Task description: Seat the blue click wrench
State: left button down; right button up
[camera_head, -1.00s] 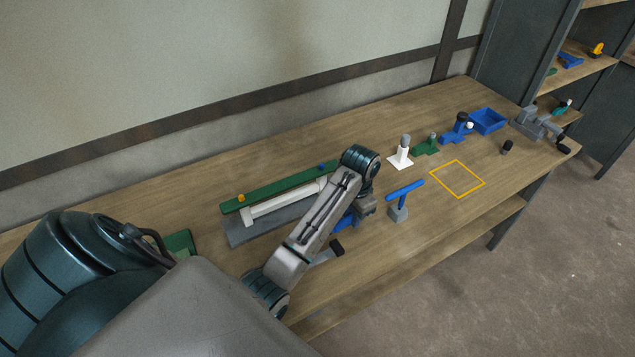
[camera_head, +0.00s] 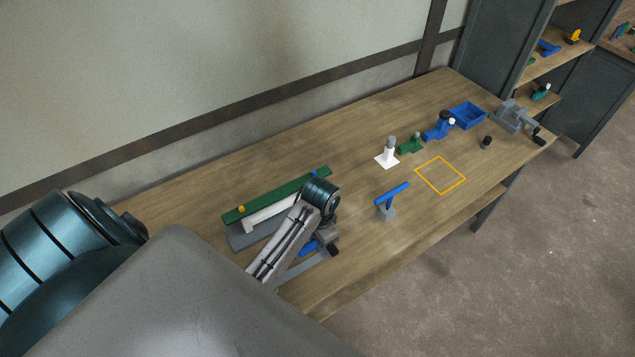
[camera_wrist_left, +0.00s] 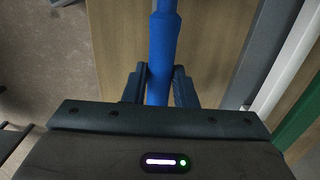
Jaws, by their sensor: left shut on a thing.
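A blue bar-shaped handle (camera_wrist_left: 163,45), apparently the blue click wrench, runs between the fingers of my left gripper (camera_wrist_left: 160,82) in the left wrist view. The fingers are shut on it. In the head view my left gripper (camera_head: 322,240) is low over the front of the bench, and a bit of blue (camera_head: 308,248) shows beside it. The arm hides most of the held tool, and I cannot tell whether it touches the bench. A blue bar (camera_head: 393,193) sits across a grey stand (camera_head: 387,213) to the right. My right gripper is not in view.
A green rail (camera_head: 280,194) and white bar (camera_head: 262,217) lie behind the arm. A grey strip with a black end (camera_head: 334,250) is beside the gripper. A yellow outlined square (camera_head: 440,157) is empty. A blue bin (camera_head: 468,115) and grey vise (camera_head: 513,117) stand farther right.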

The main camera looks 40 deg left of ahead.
pick_arm(q)
jog(key=shift+f, duration=0.15)
jog(key=shift+d+f, duration=0.1)
jog(key=shift+f, duration=0.15)
jog(key=shift+f+b, duration=0.5)
jog(key=shift+f, duration=1.25)
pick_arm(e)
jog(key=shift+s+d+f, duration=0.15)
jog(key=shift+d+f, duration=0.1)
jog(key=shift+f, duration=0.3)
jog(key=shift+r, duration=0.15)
pick_arm(q)
jog(key=shift+r+p, duration=0.1)
jog(key=shift+p, duration=0.45)
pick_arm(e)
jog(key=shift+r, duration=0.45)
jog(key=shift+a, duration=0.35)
